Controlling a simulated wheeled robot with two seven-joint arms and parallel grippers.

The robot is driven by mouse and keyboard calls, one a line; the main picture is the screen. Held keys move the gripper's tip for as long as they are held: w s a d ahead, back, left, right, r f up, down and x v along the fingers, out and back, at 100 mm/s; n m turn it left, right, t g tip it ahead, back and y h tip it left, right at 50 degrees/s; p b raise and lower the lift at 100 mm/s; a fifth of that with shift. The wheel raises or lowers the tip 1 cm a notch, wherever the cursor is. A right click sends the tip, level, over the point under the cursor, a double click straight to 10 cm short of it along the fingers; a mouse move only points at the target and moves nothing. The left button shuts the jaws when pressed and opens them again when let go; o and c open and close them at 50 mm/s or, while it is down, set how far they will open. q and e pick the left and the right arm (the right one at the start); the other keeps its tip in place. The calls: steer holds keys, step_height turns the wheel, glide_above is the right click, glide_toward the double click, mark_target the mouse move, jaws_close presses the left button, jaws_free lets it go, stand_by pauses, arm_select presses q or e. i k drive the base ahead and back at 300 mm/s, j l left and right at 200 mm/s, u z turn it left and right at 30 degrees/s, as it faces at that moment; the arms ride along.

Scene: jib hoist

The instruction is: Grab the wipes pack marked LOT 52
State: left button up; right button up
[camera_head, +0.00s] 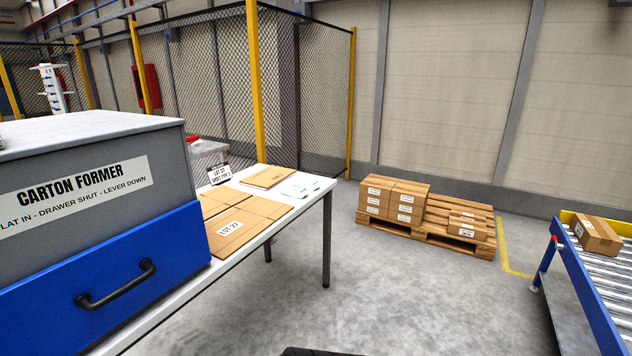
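No pack with a readable LOT 52 mark shows. Two small flat white items (299,187) lie at the far right end of the white table (318,198); their print is too small to read, and I cannot tell if they are wipes packs. Flat brown cardboard sheets (262,213) lie nearer, one with a label that seems to read LOT 27. A small white sign (219,174) stands behind them. Neither of my grippers is in view.
A grey and blue carton former (75,190) with a black drawer handle fills the left. A pallet (420,232) with several cartons stands by the wall. A roller conveyor (590,285) with one carton (598,235) is at right. The middle floor is clear.

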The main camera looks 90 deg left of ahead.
mark_target(311, 184)
steer(key=j+u, duration=0.2)
steer(key=u, duration=0.25)
steer(key=j+u, duration=0.2)
steer(key=u, duration=0.3)
steer(key=i+j+u, duration=0.1)
steer(key=u, duration=0.35)
steer(key=i+j+u, duration=0.15)
steer(key=u, duration=0.35)
steer(key=i+j+u, duration=0.1)
steer(key=u, duration=0.35)
steer(key=i+j+u, duration=0.25)
steer(key=i, duration=0.3)
steer(key=i+j+u, duration=0.1)
steer(key=i+u, duration=0.15)
steer(key=i, duration=0.35)
